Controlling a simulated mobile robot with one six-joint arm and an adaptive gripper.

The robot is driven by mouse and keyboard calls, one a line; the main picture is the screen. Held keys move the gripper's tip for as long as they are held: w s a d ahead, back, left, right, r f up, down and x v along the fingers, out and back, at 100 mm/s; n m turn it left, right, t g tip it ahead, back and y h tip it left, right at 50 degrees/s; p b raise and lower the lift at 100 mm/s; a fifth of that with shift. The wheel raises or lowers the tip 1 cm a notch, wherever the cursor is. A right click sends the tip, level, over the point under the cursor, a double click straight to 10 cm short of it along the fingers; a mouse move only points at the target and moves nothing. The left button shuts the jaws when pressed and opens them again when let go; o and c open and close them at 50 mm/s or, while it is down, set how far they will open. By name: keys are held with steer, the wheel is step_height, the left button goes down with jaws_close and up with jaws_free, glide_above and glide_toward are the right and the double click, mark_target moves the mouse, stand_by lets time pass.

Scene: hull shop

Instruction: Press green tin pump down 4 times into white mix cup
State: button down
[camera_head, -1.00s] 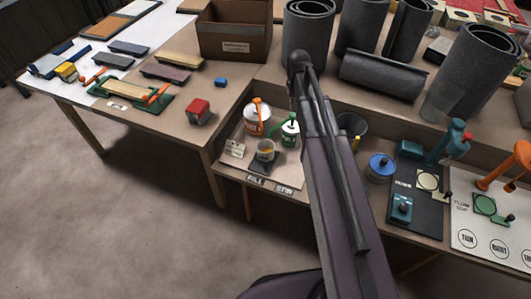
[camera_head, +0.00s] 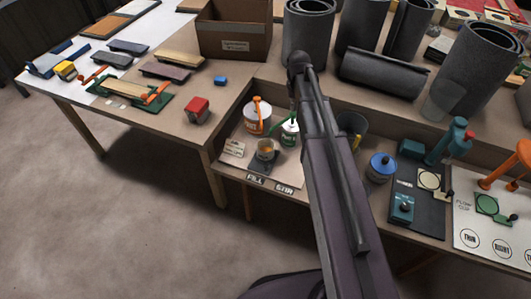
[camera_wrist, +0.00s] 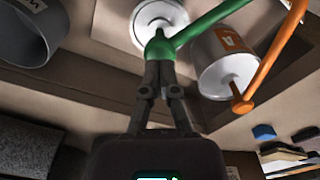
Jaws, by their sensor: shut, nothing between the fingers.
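The green tin (camera_head: 289,137) stands in the tray area at the centre, white with a green label and a green pump (camera_head: 283,126) on top. The pump's arm reaches up and right over the white lid (camera_wrist: 150,22). My arm hides the gripper in the head view.
A tin with an orange pump (camera_head: 257,122) stands just left of the green tin and close to my gripper in the wrist view (camera_wrist: 222,62). A dark grey pot (camera_head: 352,124) is to the right. FILL and STIR labels mark the front edge.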

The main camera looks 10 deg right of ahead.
steer(key=shift+f+b, duration=1.25)
steer(key=shift+f, duration=0.1)
steer(key=shift+r, duration=0.15)
steer(key=shift+r+p, duration=1.85)
steer(key=shift+p, duration=0.15)
steer(key=shift+f+b, duration=2.05)
steer(key=shift+r, duration=0.2)
steer(key=shift+r+p, duration=1.85)
steer(key=shift+p, duration=0.2)
